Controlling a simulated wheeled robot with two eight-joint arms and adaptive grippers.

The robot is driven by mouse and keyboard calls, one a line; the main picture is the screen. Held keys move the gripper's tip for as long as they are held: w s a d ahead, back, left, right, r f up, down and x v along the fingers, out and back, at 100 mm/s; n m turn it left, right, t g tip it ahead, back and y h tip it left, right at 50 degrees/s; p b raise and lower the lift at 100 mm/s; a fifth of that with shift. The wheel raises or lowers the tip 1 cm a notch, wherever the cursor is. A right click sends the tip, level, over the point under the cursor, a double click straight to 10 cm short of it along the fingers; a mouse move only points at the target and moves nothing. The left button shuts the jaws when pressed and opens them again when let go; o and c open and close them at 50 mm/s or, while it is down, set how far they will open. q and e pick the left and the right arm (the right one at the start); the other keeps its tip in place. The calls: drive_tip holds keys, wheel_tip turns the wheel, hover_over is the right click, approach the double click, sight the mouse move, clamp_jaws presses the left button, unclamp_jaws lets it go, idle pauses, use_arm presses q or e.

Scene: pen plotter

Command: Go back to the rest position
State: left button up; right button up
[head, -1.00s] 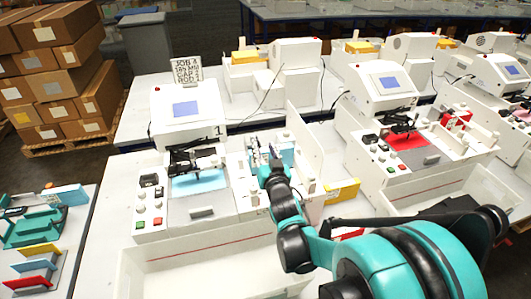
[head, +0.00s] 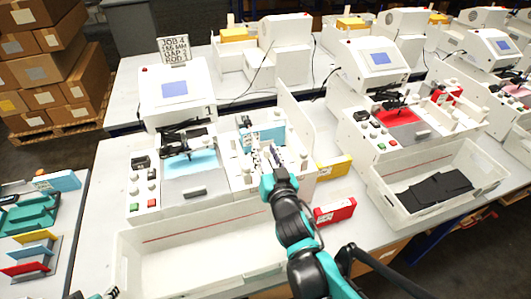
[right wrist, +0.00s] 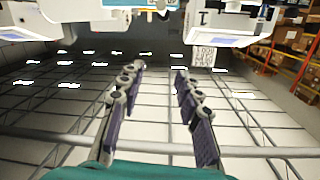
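My right gripper (head: 268,160) is above the right part of the front plotter (head: 178,92), in front of a blue block (head: 264,137) in a holder there. In the right wrist view its two fingers (right wrist: 160,72) stand apart with nothing between them. What seems to be the tip of my left gripper (head: 106,294) just shows at the bottom left edge of the head view; most of it is out of frame, and its fingers cannot be judged.
A long white tray (head: 140,240) lies in front of the plotter. A yellow block (head: 333,168) and a red block (head: 335,211) sit to its right. A second plotter (head: 382,62) and a tray with dark sheets (head: 487,181) stand further right. Stacked cartons (head: 40,60) are at the left.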

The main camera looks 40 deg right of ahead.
drive_tip(key=shift+s, duration=0.1)
idle(0.5)
drive_tip(key=s+a+f+n+g+y+b, duration=0.1)
drive_tip(key=s+a+f+n+g+y, duration=0.2)
drive_tip(key=a+f, duration=0.3)
drive_tip(key=s+a+f+n+g+y+b, duration=0.1)
drive_tip(key=s+a+f+n+g+y, duration=0.1)
drive_tip(key=s+a+f+g, duration=0.3)
drive_tip(key=a+f+n+g, duration=0.1)
drive_tip(key=a, duration=0.2)
drive_tip(key=shift+a+y, duration=0.2)
drive_tip(key=shift+y, duration=0.2)
